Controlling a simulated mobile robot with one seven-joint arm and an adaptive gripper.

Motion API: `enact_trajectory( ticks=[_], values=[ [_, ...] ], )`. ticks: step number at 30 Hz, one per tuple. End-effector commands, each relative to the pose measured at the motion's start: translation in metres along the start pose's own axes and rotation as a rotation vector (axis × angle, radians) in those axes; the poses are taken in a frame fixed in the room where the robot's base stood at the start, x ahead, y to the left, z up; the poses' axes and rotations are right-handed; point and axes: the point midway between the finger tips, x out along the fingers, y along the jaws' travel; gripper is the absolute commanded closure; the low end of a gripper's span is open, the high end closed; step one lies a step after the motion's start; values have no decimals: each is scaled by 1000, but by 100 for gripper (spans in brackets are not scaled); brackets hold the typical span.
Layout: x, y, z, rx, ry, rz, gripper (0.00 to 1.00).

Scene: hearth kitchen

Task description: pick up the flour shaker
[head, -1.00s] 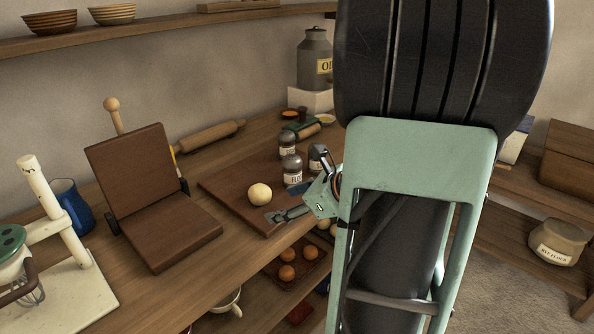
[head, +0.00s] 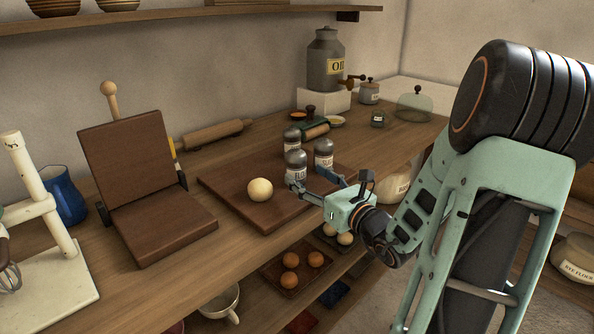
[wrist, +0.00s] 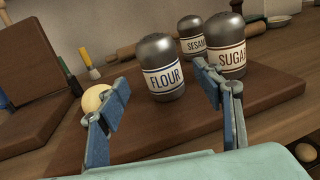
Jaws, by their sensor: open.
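The flour shaker (wrist: 163,70) is a grey metal shaker with a domed top and a white label reading FLOUR, standing upright on the brown board (wrist: 265,97). It also shows in the head view (head: 296,166). My gripper (wrist: 160,95) is open and empty, with the shaker just ahead, between the two blue fingers as seen from the wrist. In the head view my gripper (head: 312,188) is at the board's front right edge. The sugar shaker (wrist: 225,46) stands close on the right, behind the right finger. The sesame shaker (wrist: 191,36) stands behind.
A pale dough ball (head: 260,190) sits on the board left of the shakers, close to the left finger in the wrist view. A rolling pin (head: 216,133) and a brown hinged press (head: 150,190) are farther left.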

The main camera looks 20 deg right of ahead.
Motion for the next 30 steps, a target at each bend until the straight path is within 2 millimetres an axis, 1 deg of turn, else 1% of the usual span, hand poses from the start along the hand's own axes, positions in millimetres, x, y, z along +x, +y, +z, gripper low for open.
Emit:
enact_trajectory(
  ticks=[1, 5, 10, 12, 15, 18, 23, 26, 30],
  values=[
    [5, 1, -1, 1, 0, 2, 40],
    [13, 0, -2, 1, 0, 1, 40],
    [38, -1, -8, 2, -1, 2, 40],
    [48, -1, -6, 1, -1, 2, 40],
    [58, -1, -6, 0, 1, 1, 40],
    [61, -1, -5, 1, 1, 1, 40],
    [61, -1, -5, 1, 1, 1, 40],
    [61, -1, -5, 1, 1, 0, 48],
    [61, -1, -5, 1, 1, 0, 64]
  ],
)
